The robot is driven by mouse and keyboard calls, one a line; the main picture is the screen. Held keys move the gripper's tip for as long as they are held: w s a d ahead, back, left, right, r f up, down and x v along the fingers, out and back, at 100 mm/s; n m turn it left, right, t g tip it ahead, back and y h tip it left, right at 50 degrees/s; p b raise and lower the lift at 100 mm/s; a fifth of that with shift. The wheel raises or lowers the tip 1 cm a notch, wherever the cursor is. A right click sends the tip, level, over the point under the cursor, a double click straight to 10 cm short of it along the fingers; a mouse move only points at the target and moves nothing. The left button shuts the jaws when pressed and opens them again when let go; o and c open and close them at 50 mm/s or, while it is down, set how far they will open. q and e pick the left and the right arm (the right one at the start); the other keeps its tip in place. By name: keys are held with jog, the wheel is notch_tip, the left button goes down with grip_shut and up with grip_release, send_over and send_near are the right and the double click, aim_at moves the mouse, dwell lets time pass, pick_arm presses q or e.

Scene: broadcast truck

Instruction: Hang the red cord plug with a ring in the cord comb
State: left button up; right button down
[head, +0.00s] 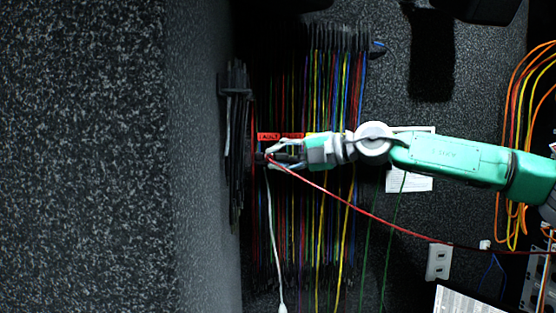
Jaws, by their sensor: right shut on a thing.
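My right gripper (276,154) reaches in from the right on a green arm. It is shut on a small dark plug (268,157) at the end of the red cord (375,217). The red cord slopes from the gripper down to the right edge. The fingers partly cover the plug, and I cannot make out a ring. The cord comb (340,37) is a row of dark teeth at the top middle, with many coloured cords hanging below it. Another dark comb-like rack (236,80) is on the left wall, close to the gripper's left. My left gripper is not in view.
Hanging cords (318,240) fill the space behind the gripper. Red labels (268,136) sit just above it. A white cord (274,230) hangs below it. Orange and yellow cords (510,110) hang at right, near a wall outlet (438,261). A speckled panel (85,150) fills the left.

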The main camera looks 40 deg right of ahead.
jog(key=shift+a, duration=0.1)
dwell(0.3)
jog(key=c, duration=1.4)
grip_release()
jog(key=o, duration=1.1)
jog(key=shift+s+a, duration=0.1)
jog(key=shift+s, duration=0.1)
jog(key=shift+s+a, duration=0.25)
jog(key=shift+s, duration=0.2)
jog(key=shift+s, duration=0.1)
jog(key=shift+s+a, duration=0.4)
jog(key=shift+s, duration=0.1)
